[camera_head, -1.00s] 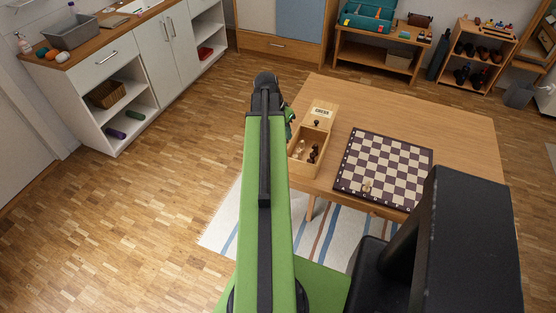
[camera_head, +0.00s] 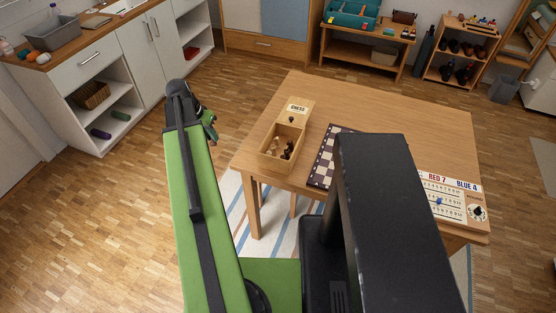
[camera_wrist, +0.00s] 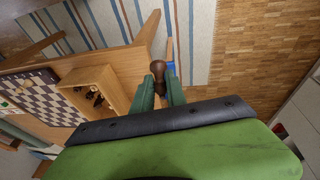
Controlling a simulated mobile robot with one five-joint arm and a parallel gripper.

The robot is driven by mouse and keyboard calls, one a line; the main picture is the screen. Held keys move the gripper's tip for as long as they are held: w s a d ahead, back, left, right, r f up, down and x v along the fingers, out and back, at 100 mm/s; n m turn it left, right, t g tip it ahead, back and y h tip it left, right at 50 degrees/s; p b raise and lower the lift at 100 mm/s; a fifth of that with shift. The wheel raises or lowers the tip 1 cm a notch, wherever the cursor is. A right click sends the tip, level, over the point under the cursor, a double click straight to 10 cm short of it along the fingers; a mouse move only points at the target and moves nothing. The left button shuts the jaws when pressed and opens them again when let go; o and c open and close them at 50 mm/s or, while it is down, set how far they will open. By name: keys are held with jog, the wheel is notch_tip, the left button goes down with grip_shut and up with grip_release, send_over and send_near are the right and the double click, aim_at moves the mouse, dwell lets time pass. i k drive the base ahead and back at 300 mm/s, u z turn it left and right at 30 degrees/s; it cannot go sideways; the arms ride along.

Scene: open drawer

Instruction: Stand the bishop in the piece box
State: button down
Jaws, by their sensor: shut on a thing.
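The piece box (camera_head: 263,160) is a light wooden box on the table. Its lid part, marked CHESS (camera_head: 297,109), has a dark knob, and the near compartment is open with light and dark pieces inside. The box also shows in the wrist view (camera_wrist: 110,79). My gripper (camera_head: 210,122) is off the table's left side, left of the box. In the wrist view its green fingers (camera_wrist: 163,82) are shut on a dark brown turned piece (camera_wrist: 157,67), apparently the bishop, its rounded end showing. The fingers hide the rest of it.
The chessboard (camera_head: 321,168) lies right of the box, partly hidden by a black part of my body. A scoreboard (camera_head: 455,190) sits at the table's right front. A striped rug (camera_head: 236,205) lies beneath. A white cabinet (camera_head: 140,75) stands left, with bare floor between.

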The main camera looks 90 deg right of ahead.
aim_at(282, 146)
jog(key=z, duration=0.05)
jog(key=k, duration=1.8)
jog(key=z, duration=0.25)
jog(key=i, duration=0.95)
jog(key=u, duration=0.15)
